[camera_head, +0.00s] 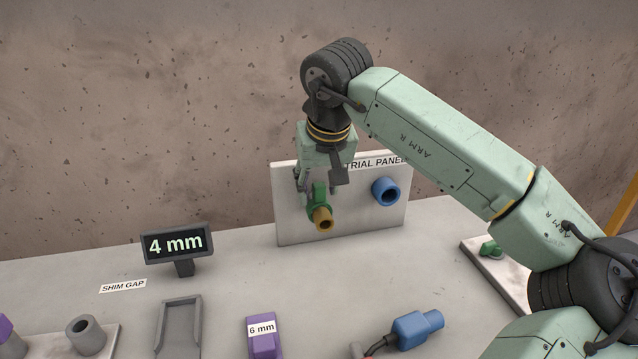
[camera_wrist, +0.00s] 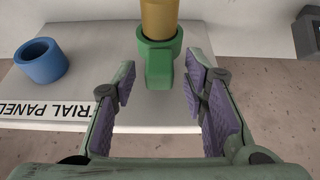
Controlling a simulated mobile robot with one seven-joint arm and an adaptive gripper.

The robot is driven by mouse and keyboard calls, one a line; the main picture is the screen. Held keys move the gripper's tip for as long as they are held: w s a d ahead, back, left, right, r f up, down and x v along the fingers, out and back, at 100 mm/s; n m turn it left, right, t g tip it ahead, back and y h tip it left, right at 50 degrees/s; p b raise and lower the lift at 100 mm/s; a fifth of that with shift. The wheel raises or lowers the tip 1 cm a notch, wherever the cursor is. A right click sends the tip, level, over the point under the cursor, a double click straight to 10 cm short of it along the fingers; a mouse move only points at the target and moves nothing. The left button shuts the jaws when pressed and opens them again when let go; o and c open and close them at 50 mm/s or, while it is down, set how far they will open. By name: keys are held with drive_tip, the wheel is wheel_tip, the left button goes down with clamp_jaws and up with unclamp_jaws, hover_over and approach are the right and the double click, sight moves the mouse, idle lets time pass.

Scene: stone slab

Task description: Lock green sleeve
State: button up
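The green sleeve (camera_head: 318,194) is a ring with a tab, around the brass-yellow pipe (camera_head: 322,219) on the white trial panel (camera_head: 290,227). In the head view its tab points up towards my gripper (camera_head: 320,182). In the wrist view the green sleeve (camera_wrist: 160,52) sits at the top centre, with its tab reaching down between my fingers. My gripper (camera_wrist: 160,86) is open there, with a gap between the tab and each purple finger pad. Whether the sleeve is locked cannot be told.
A blue socket (camera_head: 386,191) sits on the panel right of the sleeve. In front are a "4 mm" display (camera_head: 177,244), a grey channel (camera_head: 178,326), a purple "6 mm" block (camera_head: 264,338) and a blue cable plug (camera_head: 417,328). A green part (camera_head: 491,249) lies on a plate at right.

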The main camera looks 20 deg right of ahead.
drive_tip(key=shift+c, duration=0.5)
clamp_jaws()
